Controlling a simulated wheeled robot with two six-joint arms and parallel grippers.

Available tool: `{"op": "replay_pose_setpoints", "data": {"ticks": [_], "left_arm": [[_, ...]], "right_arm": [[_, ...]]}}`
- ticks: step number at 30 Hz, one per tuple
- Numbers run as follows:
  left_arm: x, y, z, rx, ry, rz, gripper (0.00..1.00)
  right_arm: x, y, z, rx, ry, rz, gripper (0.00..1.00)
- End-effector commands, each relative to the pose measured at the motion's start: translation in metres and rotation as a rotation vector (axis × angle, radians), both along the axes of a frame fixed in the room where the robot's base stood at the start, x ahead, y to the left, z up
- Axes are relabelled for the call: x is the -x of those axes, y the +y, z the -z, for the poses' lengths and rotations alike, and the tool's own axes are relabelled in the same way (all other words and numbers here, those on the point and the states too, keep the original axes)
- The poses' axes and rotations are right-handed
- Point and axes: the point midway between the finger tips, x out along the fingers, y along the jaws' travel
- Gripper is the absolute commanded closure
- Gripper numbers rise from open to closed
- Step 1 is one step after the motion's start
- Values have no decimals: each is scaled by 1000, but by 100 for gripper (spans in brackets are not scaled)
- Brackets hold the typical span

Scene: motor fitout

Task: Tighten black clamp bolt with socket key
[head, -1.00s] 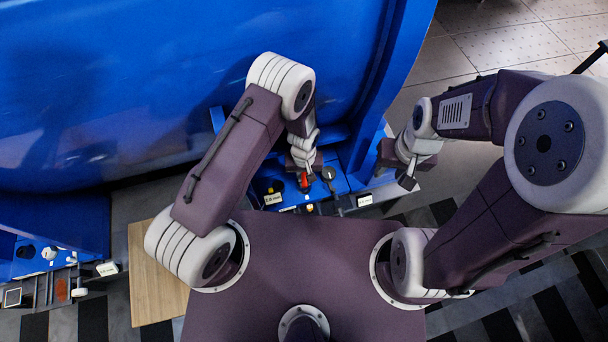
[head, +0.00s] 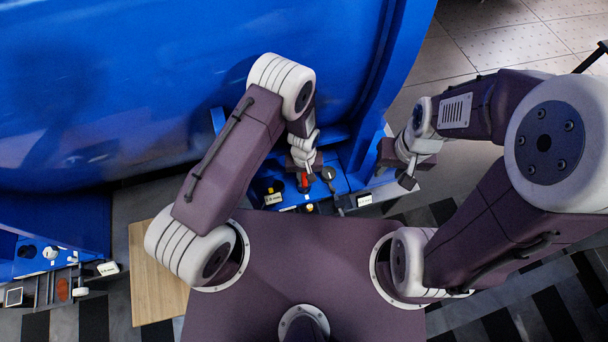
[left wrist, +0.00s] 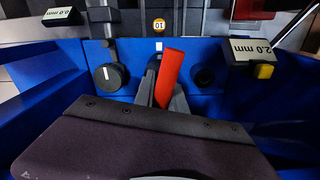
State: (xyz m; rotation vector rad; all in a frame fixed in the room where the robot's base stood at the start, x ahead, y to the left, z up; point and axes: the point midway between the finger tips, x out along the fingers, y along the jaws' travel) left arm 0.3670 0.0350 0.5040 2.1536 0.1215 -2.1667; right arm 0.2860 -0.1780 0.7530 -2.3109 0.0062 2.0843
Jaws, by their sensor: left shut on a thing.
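A red handle, which looks like the socket key (left wrist: 170,75), stands between the fingers of my left gripper (left wrist: 160,92) in the left wrist view. My left gripper is shut on it, just above the blue panel. In the head view the red handle (head: 304,181) shows below my left wrist. The lower end of the key is hidden behind the fingers, and I cannot tell whether it touches a bolt. A dark round fitting (left wrist: 203,76) sits to the right of the key; I cannot tell if it is the black clamp bolt. My right gripper (head: 407,181) hangs apart at the right, its opening unclear.
A black knob with a white mark (left wrist: 107,77) is left of the key. Labels reading 8.0 mm (left wrist: 62,16) and 2.0 mm (left wrist: 250,48) stand near the panel edge, with a yellow block (left wrist: 264,71) beside the latter. A large blue housing (head: 130,90) rises behind.

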Motion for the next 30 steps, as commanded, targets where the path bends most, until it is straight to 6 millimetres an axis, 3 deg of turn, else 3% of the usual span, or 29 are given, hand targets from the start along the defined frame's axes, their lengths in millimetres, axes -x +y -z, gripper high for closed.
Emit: {"op": "replay_pose_setpoints", "data": {"ticks": [30], "left_arm": [[0,0,20,0,-1,0,100]], "right_arm": [[0,0,15,0,0,0,64]]}}
